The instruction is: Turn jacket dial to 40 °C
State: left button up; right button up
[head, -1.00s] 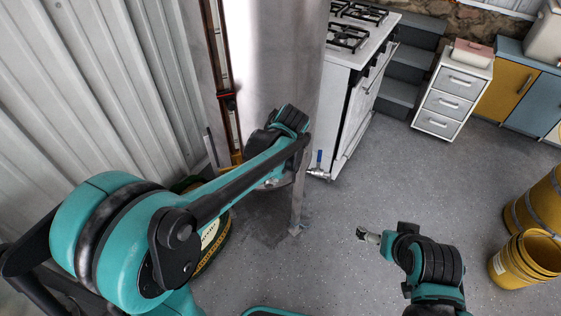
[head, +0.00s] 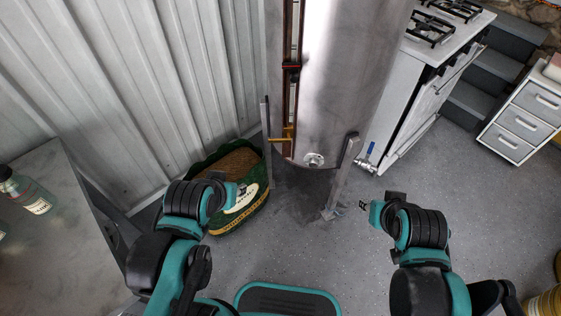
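A tall metal tank (head: 335,85) on legs stands upright in the middle of the head view, its top cut off by the frame. A small round silver fitting (head: 314,160) sits low on its front. I cannot make out a jacket dial or any temperature marks. My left gripper (head: 242,190) is low, left of the tank, in front of a green and yellow sack. My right gripper (head: 364,206) is right of the tank's front leg, apart from it. Both grippers are small and foreshortened, so their finger openings do not show clearly. Nothing is seen held.
A sight tube with a brass valve (head: 283,137) runs down the tank's left side. A blue-handled valve (head: 368,158) juts out at right, beside a white stove (head: 420,95). The sack (head: 225,160) lies at left, near a grey bench (head: 60,225). Floor at right is open.

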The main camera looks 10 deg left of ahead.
aim_at(313, 162)
jog(key=l+u, duration=0.95)
jog(key=k+l+u, duration=0.15)
jog(key=l+u, duration=0.35)
jog(key=k+l, duration=0.15)
jog(key=l, duration=0.25)
jog(key=k+l+u, duration=0.1)
jog(key=l, duration=0.25)
jog(key=k+l, duration=0.2)
jog(key=l, duration=0.2)
jog(key=k+l+u, duration=0.1)
jog(key=l, duration=0.25)
jog(key=k+l, duration=0.2)
jog(key=l, duration=0.2)
